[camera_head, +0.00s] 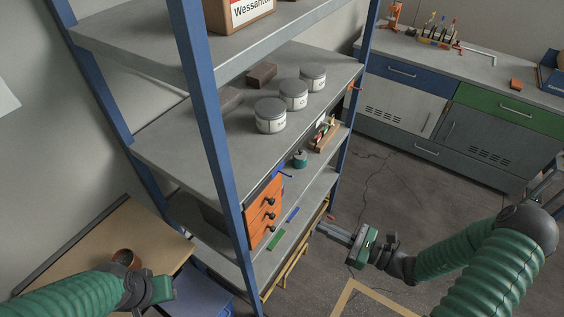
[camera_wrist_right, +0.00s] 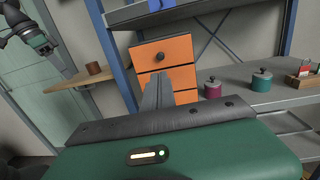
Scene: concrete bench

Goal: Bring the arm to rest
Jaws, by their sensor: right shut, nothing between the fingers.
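My right arm (camera_head: 480,262) comes in from the right with green ribbed sleeves. Its gripper (camera_head: 326,230) points left, in front of the lower shelves of the rack, apart from them. The fingers are together and hold nothing. In the right wrist view the shut fingers (camera_wrist_right: 157,92) point toward an orange drawer unit (camera_wrist_right: 165,55). The unit also shows in the head view (camera_head: 262,212), with its drawers looking closed. My left gripper (camera_head: 158,290) is at the lower left beside a brown pot (camera_head: 126,258); its fingers are not clear.
The blue-posted rack (camera_head: 222,165) holds several grey tins (camera_head: 270,115), dark bricks (camera_head: 262,74), a teal pot (camera_head: 300,158) and a wooden tray (camera_head: 325,135). A workbench (camera_head: 420,105) stands at the back right.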

